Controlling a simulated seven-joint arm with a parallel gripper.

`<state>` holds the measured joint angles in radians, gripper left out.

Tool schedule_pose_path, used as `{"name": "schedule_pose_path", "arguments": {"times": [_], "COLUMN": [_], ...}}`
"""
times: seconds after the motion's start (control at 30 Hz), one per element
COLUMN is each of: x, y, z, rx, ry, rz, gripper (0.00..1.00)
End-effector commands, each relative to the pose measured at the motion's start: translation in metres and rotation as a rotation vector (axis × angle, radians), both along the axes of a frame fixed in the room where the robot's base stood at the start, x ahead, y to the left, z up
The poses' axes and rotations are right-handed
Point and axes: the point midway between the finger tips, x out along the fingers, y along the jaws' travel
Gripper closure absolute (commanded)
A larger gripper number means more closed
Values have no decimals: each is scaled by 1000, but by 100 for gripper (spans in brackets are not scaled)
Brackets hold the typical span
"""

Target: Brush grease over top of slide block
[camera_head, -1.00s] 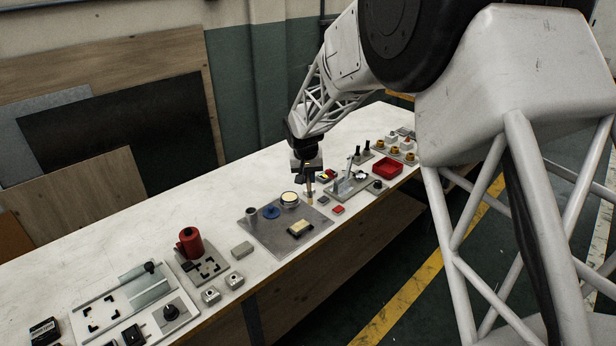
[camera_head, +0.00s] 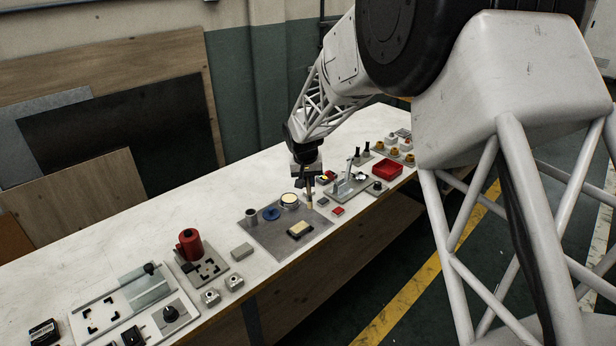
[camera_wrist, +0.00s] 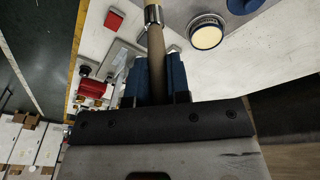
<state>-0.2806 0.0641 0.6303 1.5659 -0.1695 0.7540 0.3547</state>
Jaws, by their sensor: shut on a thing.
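My gripper (camera_head: 308,181) is shut on the handle of a brush (camera_head: 309,198), which hangs bristles down over the back right part of a grey mat. An open round tin of cream-coloured grease (camera_head: 289,199) stands left of the brush, and also shows in the wrist view (camera_wrist: 207,36). A small block with a cream top on a dark base, apparently the slide block (camera_head: 300,229), lies on the mat, in front of the brush.
The grey mat (camera_head: 268,238) also bears a blue lid (camera_head: 271,213) and a small grey cup (camera_head: 251,215). A red canister (camera_head: 190,243) stands to the left.

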Motion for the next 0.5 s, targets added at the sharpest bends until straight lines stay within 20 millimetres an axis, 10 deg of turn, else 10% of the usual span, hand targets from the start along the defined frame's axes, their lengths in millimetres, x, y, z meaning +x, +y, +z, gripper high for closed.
{"name": "schedule_pose_path", "arguments": {"times": [0.5], "x": [0], "y": [0], "z": [-47], "rx": [-1], "ry": [1], "rz": [1], "gripper": [100]}}
